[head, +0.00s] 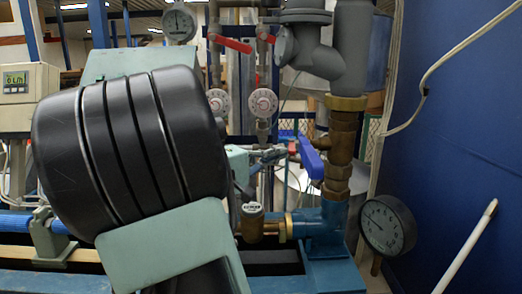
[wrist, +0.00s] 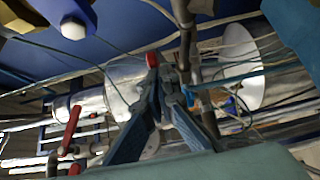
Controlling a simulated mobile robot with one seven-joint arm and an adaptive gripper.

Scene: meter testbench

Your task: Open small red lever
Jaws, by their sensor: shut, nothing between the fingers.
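The small red lever (head: 292,147) shows in the head view as a short red piece beside a blue lever handle (head: 311,158), left of the brass fittings. In the wrist view a small red end (wrist: 152,60) stands right at my fingertips; I take it as the same lever. My gripper (wrist: 166,76) is shut and empty, its two fingers meeting close to that red end. I cannot tell whether they touch it. In the head view my gripper (head: 284,152) is small and partly hidden behind my own arm.
Two larger red levers, one on the left (head: 233,44) and one on the right (head: 269,38), sit on upright pipes above round dials. A brass and grey pipe column (head: 345,120) stands close right of my gripper. A pressure gauge (head: 387,225) is lower right, before a blue wall.

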